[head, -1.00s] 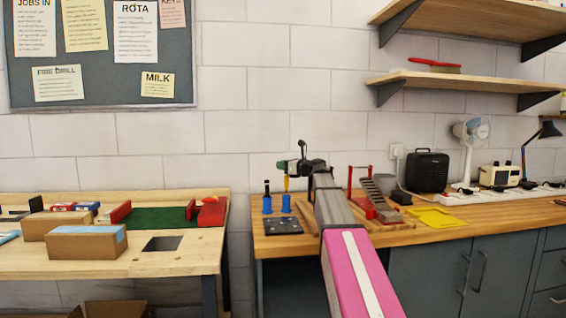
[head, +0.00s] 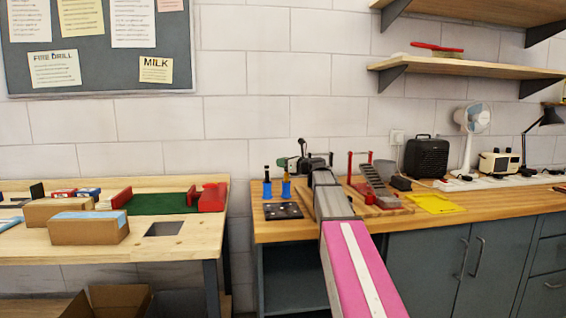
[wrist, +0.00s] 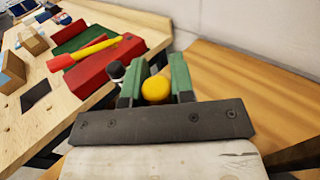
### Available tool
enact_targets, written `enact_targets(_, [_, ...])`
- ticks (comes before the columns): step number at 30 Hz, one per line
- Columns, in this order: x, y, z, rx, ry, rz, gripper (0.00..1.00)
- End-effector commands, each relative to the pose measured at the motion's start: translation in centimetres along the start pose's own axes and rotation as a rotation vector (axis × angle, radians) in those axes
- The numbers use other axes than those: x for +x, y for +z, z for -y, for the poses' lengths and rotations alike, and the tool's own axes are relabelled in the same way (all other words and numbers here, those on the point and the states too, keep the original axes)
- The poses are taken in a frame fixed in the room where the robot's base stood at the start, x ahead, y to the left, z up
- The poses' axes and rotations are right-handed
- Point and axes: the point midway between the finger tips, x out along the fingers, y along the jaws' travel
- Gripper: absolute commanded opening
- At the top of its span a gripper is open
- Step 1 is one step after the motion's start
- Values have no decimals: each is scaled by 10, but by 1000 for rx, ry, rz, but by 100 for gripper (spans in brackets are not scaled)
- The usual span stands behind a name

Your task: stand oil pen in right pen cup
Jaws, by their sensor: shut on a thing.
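Two blue pen cups stand side by side on the right-hand bench: the left pen cup (head: 267,189) holds a dark-topped pen (head: 266,172), and the right pen cup (head: 286,190) is just beside it. My gripper (head: 285,166) is over the right cup, shut on the yellow oil pen (head: 286,177). The pen is upright, its lower end at the cup's mouth or just inside; I cannot tell how deep. In the wrist view the pen's round yellow end (wrist: 155,90) sits between the green fingers, with the other pen's black-and-white top (wrist: 117,71) left of them.
A dark block with holes (head: 283,211) lies in front of the cups. A red-framed rack with a grey ramp (head: 375,184) stands right of my arm. A gap separates this bench from the left table (head: 190,250), which bears cardboard boxes (head: 88,228) and a red block (head: 213,197).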

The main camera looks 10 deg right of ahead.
Motion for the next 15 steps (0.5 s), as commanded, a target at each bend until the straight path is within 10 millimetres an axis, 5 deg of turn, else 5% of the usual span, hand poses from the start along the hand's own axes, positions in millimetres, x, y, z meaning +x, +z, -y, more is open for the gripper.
enact_targets(7, [0,0,0,0,0,0,12])
enact_targets(10, [0,0,0,0,0,0,52])
enact_targets(15, [0,0,0,0,0,0,53])
